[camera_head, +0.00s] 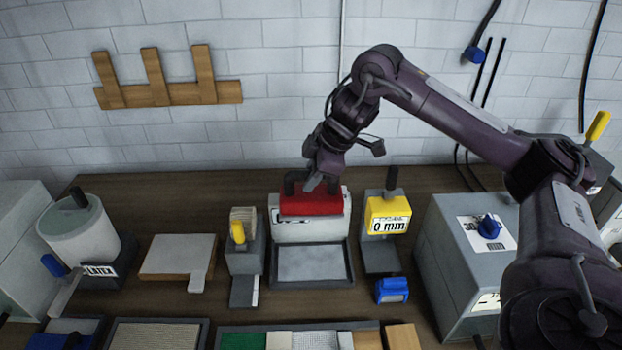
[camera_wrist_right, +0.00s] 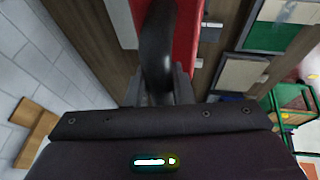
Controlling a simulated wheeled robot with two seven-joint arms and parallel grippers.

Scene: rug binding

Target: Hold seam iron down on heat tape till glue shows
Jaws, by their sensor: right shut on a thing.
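The seam iron, a red block (camera_head: 312,204) with a black handle, sits at the top of a pale labelled holder (camera_head: 310,232) at the back middle of the table. My right gripper (camera_head: 316,181) comes down from above and is shut on the black handle. In the right wrist view the handle (camera_wrist_right: 158,45) stands between my fingers, with the red body (camera_wrist_right: 187,40) beyond it. I cannot tell whether the iron rests on the holder or hangs just above it. I cannot pick out the heat tape for sure. My left gripper is not in view.
A grey tray (camera_head: 312,266) lies in front of the holder. A yellow "0 mm" gauge (camera_head: 388,215) stands to its right, a yellow-handled tool (camera_head: 243,257) to its left. A grey box with a blue knob (camera_head: 455,260) stands further right. A sample tray (camera_head: 300,326) lies at the front.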

